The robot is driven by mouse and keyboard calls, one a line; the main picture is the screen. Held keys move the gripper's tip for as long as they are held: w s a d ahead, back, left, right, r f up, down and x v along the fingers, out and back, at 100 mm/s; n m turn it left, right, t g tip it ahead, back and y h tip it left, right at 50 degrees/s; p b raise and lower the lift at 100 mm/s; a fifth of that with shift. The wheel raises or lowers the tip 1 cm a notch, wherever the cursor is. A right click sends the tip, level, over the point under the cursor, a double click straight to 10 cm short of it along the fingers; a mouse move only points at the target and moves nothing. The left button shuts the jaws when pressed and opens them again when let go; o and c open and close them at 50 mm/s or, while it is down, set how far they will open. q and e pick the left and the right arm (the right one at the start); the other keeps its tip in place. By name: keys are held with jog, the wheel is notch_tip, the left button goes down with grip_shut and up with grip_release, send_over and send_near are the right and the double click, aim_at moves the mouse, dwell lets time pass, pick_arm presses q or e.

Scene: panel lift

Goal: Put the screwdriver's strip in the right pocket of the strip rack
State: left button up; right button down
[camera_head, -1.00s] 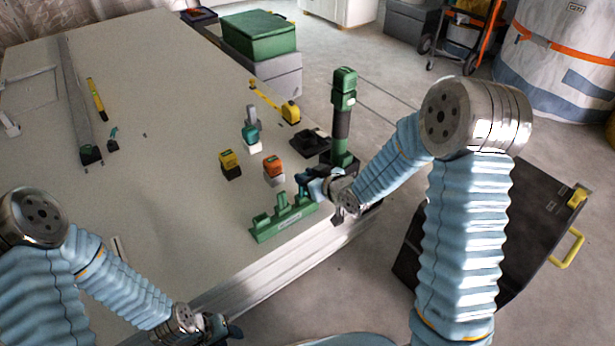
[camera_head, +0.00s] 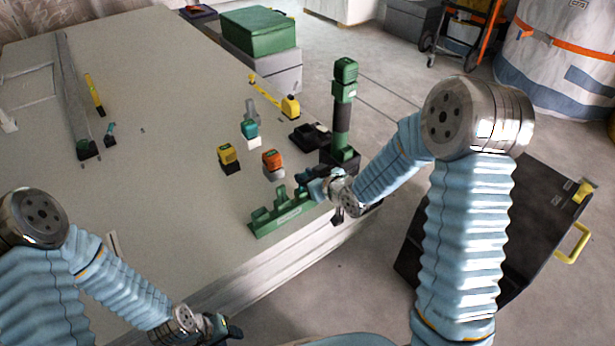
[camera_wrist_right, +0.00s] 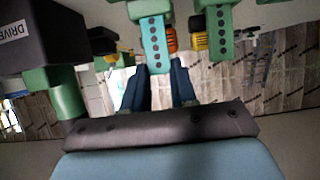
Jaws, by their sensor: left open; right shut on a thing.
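The green strip rack (camera_head: 284,214) stands near the table's right edge, with green uprights along it. My right gripper (camera_head: 303,177) is just behind its right end in the head view. In the right wrist view, my right gripper's dark blue fingers (camera_wrist_right: 162,68) are shut on a green strip with black dots (camera_wrist_right: 152,42). A second dotted green piece (camera_wrist_right: 220,32) is to its right. Whether the held strip touches the rack is hidden. The green and black screwdriver (camera_head: 342,110) stands upright on a dark base behind the gripper. My left gripper (camera_head: 222,328) is open and empty at the bottom.
Yellow (camera_head: 229,157), orange (camera_head: 273,162) and teal (camera_head: 250,131) blocks stand behind the rack. A yellow tape measure (camera_head: 290,106) lies farther back. A black box marked "DRIVE" (camera_wrist_right: 40,38) is at left in the wrist view.

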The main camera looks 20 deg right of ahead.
pick_arm(q)
jog(key=shift+f+b, duration=0.4)
jog(key=shift+f, duration=0.05)
pick_arm(e)
jog(key=shift+f, duration=0.15)
dwell(0.3)
dwell(0.4)
jog(key=c, duration=0.8)
grip_release()
pick_arm(q)
notch_tip(320, 180, down, 6)
jog(key=a+b, duration=0.1)
jog(key=b, duration=0.5)
jog(key=shift+w+a, duration=0.25)
jog(key=shift+w, duration=0.15)
pick_arm(e)
jog(key=v, duration=1.3)
jog(key=shift+s, duration=0.35)
